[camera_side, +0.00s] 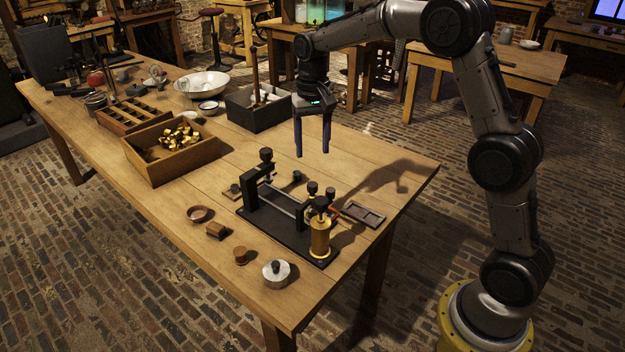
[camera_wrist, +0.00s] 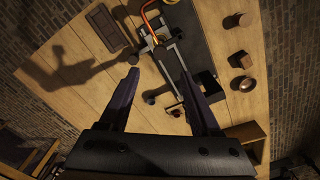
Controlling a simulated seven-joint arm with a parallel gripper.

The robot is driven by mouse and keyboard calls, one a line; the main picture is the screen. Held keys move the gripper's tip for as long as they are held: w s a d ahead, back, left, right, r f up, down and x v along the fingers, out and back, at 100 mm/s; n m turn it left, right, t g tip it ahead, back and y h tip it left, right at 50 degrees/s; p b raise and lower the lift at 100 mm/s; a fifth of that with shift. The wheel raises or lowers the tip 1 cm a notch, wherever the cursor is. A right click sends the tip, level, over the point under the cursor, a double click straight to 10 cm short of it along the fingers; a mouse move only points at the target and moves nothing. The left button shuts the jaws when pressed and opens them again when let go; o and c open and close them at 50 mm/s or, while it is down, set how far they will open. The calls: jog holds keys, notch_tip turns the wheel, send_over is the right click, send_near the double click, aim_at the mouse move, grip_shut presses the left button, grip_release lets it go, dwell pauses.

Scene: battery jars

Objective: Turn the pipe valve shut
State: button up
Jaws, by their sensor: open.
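A black-based apparatus (camera_side: 290,224) stands near the table's front right, with a metal rod, dark knobs and a brass cylinder (camera_side: 320,238). A red-orange pipe piece (camera_side: 334,211) shows beside the cylinder; in the wrist view an orange curved pipe (camera_wrist: 148,14) lies at the top edge. I cannot tell for certain which part is the valve handle. My gripper (camera_side: 313,154) is open and empty, pointing down above the table behind the apparatus, apart from it. In the wrist view its fingers (camera_wrist: 160,74) spread either side of the rod's near end.
A dark flat tray (camera_side: 363,214) lies right of the apparatus. A wooden box of brass pieces (camera_side: 170,157) and a dark box (camera_side: 258,112) stand behind.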

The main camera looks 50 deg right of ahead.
aim_at(312, 184)
notch_tip(312, 184, down, 10)
jog(key=shift+f, duration=0.15)
dwell(0.3)
grip_shut()
